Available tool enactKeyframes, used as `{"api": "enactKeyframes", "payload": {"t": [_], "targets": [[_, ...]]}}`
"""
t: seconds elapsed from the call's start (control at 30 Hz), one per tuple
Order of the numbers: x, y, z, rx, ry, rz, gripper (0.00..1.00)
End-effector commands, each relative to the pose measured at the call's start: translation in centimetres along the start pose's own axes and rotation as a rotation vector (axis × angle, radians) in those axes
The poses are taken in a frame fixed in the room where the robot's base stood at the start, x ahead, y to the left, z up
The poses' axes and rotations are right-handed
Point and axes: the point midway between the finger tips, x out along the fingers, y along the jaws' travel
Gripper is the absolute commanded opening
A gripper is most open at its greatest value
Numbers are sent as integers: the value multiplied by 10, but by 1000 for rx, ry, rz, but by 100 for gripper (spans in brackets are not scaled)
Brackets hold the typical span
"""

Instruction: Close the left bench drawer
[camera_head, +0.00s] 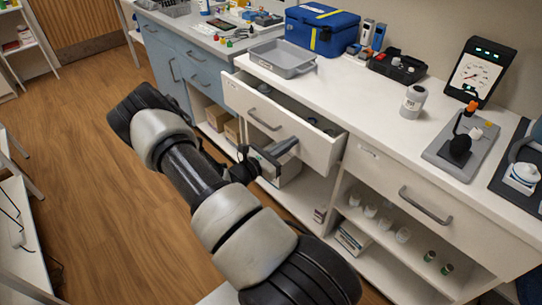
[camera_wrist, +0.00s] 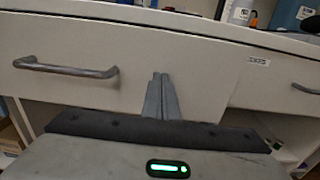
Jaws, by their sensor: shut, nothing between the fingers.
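The left bench drawer (camera_head: 316,152) is pulled partly out of the white bench, with its inside and a few dark items visible from above. Its front has a grey bar handle (camera_head: 264,121). In the wrist view the drawer front (camera_wrist: 110,50) fills most of the picture, with the handle (camera_wrist: 65,69) at the left. My gripper (camera_head: 292,143) is shut and empty, its fingers pointing at the drawer front to the right of the handle. In the wrist view the fingertips (camera_wrist: 162,78) appear against or very close to the panel; I cannot tell whether they touch.
A neighbouring drawer (camera_head: 425,190) to the right looks closed. On the bench top stand a grey tray (camera_head: 283,58), a blue case (camera_head: 322,28), a white jar (camera_head: 413,101) and a gauge (camera_head: 477,73). Open shelves below hold cups and boxes. Wooden floor (camera_head: 110,180) is clear at left.

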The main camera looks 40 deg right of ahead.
Motion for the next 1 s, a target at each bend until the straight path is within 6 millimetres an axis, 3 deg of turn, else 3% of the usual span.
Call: {"api": "enactKeyframes", "payload": {"t": [0.2,0.4,1.0], "targets": [[47,-1,-1,0,-1,-2,0],[72,0,-1,0,0,-1,0],[88,0,2,2,-2,0,0]]}}
